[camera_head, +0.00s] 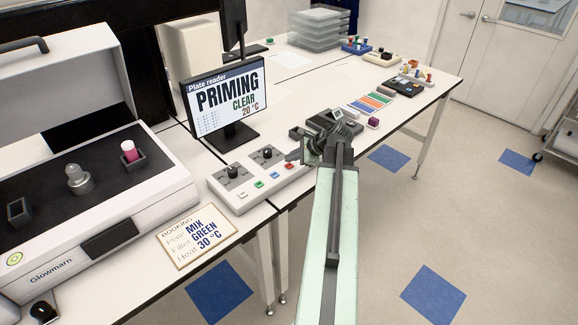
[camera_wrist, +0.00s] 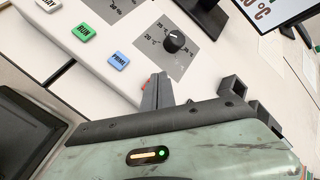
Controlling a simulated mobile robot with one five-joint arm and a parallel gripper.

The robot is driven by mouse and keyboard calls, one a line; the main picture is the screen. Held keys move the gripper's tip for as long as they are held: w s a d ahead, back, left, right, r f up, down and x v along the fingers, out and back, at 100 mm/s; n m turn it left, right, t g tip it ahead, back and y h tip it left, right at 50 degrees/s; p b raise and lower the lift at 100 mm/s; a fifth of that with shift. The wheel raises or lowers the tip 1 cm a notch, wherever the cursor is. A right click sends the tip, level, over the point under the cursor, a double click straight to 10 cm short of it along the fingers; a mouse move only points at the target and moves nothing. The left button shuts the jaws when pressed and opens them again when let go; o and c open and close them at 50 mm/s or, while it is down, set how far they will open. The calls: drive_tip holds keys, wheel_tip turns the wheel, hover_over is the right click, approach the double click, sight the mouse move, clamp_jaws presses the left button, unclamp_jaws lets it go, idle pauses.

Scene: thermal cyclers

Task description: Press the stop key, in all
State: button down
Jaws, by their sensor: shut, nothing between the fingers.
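The control panel (camera_head: 222,189) is a pale box on the bench with two dials and a front row of white, green, blue and red keys. The red key (camera_head: 289,166) is at the right end of the row; its label is too small to read. My gripper (camera_head: 295,158) is shut and empty, right by the red key. In the wrist view my gripper (camera_wrist: 158,90) hides most of the red key, with only a red sliver showing. I cannot tell whether they touch. The blue PRIME key (camera_wrist: 118,61) and green RUN key (camera_wrist: 84,32) are clear.
The plate reader screen (camera_head: 228,98) reads PRIMING, CLEAR, 20 °C. A booking card (camera_head: 197,236) reads MIX, GREEN, 30 °C. A Glowmarn machine (camera_head: 100,215) stands at left. A dark device (camera_head: 325,122) is just behind my gripper. Coloured strips and racks lie farther back.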

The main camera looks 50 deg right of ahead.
sight(292, 166)
drive_tip(key=shift+f+b, duration=0.35)
drive_tip(key=shift+f, duration=0.05)
drive_tip(key=shift+f+b, duration=0.4)
drive_tip(key=shift+b, duration=0.05)
idle(0.4)
drive_tip(key=shift+r, duration=0.15)
drive_tip(key=shift+r+p, duration=0.65)
drive_tip(key=shift+p, duration=0.2)
wheel_tip(292, 166, up, 5)
drive_tip(key=p, duration=0.5)
drive_tip(key=shift+r, duration=0.1)
idle(0.4)
